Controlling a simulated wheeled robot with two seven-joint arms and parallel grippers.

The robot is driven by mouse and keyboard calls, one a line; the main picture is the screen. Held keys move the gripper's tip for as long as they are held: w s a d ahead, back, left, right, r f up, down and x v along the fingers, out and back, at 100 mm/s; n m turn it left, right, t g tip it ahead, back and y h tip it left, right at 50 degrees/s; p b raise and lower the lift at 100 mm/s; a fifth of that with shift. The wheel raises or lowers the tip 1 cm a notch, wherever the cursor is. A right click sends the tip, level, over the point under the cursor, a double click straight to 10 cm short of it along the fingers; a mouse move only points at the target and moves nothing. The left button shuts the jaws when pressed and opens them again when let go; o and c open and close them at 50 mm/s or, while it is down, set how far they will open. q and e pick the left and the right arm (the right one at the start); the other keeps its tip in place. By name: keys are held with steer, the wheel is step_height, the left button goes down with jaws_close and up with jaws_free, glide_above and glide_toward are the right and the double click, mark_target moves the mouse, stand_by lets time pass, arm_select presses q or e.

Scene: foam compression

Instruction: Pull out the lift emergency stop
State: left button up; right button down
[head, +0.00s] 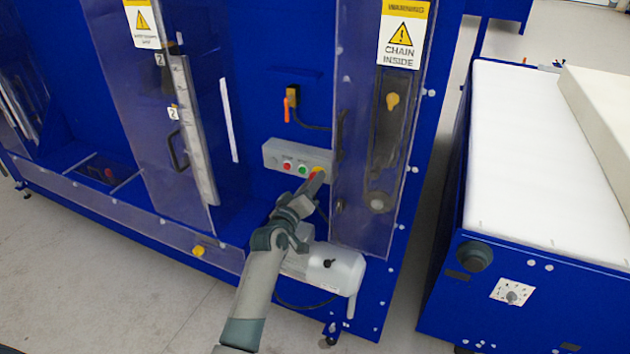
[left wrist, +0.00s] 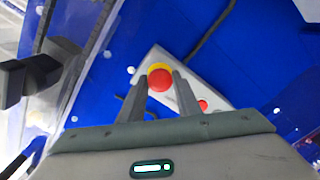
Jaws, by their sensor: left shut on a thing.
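The emergency stop, a red mushroom button on a yellow base (head: 318,170), sits at the right end of a grey control box (head: 275,153) on the blue machine. In the left wrist view the red button (left wrist: 161,81) shows between my two fingers. My left gripper (head: 314,180) reaches up to the button from below and partly covers it in the head view. In the left wrist view the left gripper (left wrist: 158,86) has a finger on each side of the button and is shut on it. My right gripper is not in view.
A red button (head: 287,166) and a green button (head: 303,170) sit on the same box, left of the emergency stop. A clear guard panel (head: 352,200) stands close to the right. A grey motor (head: 335,268) is below. An orange-handled switch (head: 286,110) is above.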

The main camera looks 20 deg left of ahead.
arm_select(q)
steer(key=shift+s, duration=0.2)
stand_by(0.4)
steer(key=shift+s, duration=0.15)
steer(key=o, duration=2.4)
steer(key=shift+s+p, duration=0.1)
steer(key=shift+p, duration=0.2)
steer(key=s+p, duration=0.3)
steer(key=s, duration=0.3)
steer(key=shift+s+a, duration=0.15)
steer(key=shift+s, duration=0.25)
